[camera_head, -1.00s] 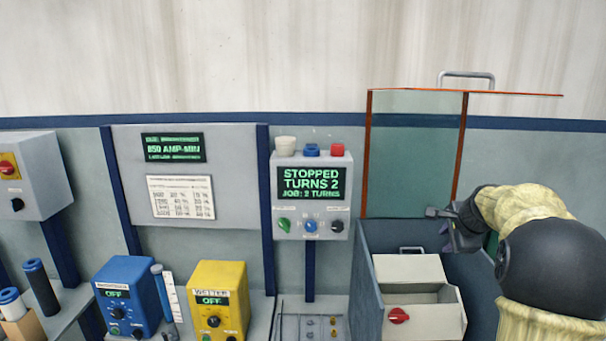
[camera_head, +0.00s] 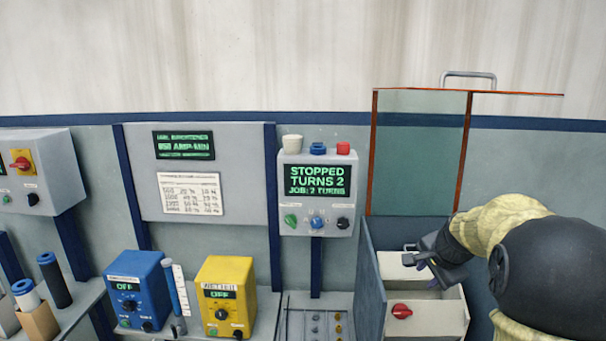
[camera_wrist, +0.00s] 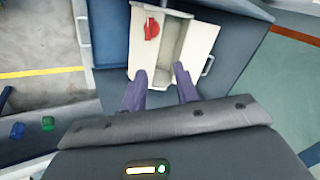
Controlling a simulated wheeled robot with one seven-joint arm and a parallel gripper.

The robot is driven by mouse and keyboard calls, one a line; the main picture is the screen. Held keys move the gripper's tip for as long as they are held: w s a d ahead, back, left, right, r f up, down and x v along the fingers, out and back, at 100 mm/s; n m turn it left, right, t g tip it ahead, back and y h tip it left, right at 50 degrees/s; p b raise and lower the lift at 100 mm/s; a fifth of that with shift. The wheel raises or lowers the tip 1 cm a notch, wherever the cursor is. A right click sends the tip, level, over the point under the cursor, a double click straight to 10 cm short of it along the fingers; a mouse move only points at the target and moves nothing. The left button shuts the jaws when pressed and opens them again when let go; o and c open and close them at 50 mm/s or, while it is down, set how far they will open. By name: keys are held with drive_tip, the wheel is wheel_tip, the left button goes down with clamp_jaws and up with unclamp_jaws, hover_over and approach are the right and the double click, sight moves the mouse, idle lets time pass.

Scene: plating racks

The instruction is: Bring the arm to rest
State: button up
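My gripper (camera_head: 422,259) is at the right of the head view, over the far part of a pale box (camera_head: 440,320) with a red knob (camera_head: 402,311). In the wrist view my gripper (camera_wrist: 160,82) shows two purple fingers spread apart with nothing between them. The pale box (camera_wrist: 144,63) lies beyond the fingertips, with its red knob (camera_wrist: 152,29) and an open trough. I cannot tell whether the fingers touch the box. My arm hides part of the right side in the head view.
The pale box sits in a blue-grey tank (camera_head: 368,270) with an orange-edged clear panel (camera_head: 418,150) behind it. A control box (camera_head: 318,215) reads STOPPED, TURNS 2. Blue (camera_head: 150,270) and yellow (camera_head: 240,285) units reading OFF stand left. Wall space above is clear.

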drive_tip(key=s+a+f+n+g, duration=0.1)
drive_tip(key=s+a+f+n, duration=0.2)
drive_tip(key=s, duration=0.4)
drive_tip(key=s+a+f+n+g, duration=0.1)
drive_tip(key=s+a+f+n, duration=0.3)
drive_tip(key=s+a+n, duration=0.2)
drive_tip(key=s+a+f+n+g, duration=0.1)
drive_tip(key=s+a+f+n, duration=0.3)
drive_tip(key=s, duration=0.6)
drive_tip(key=shift+s+a+n+g, duration=0.25)
drive_tip(key=shift+a+n+g, duration=0.05)
drive_tip(key=shift+a, duration=0.1)
